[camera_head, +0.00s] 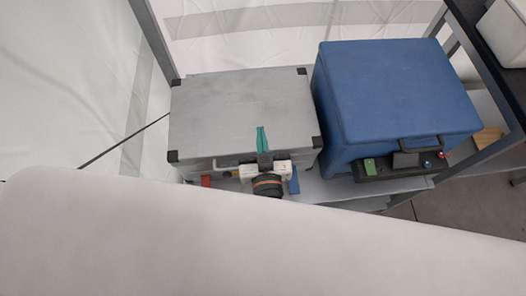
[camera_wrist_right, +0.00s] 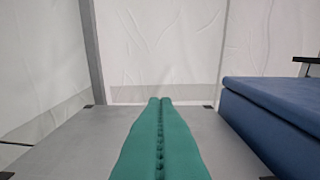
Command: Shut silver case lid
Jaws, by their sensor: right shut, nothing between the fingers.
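The silver case (camera_head: 235,105) stands on a grey shelf, left of a blue box. Its flat grey lid with black corners looks down and level; whether it is fully closed at the front edge I cannot tell. My right gripper (camera_head: 261,130) has green fingers, shut and empty, over the front part of the lid. In the right wrist view the shut fingers (camera_wrist_right: 161,102) point across the lid (camera_wrist_right: 70,145) toward its far edge. Whether they touch the lid I cannot tell. My left gripper is not in view. A large white arm part of mine hides the lower head view.
The blue box (camera_head: 390,90) stands close to the right of the case. White tent walls (camera_head: 75,80) and a grey post (camera_head: 152,38) are behind and left. A black-topped table (camera_head: 492,50) is at right.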

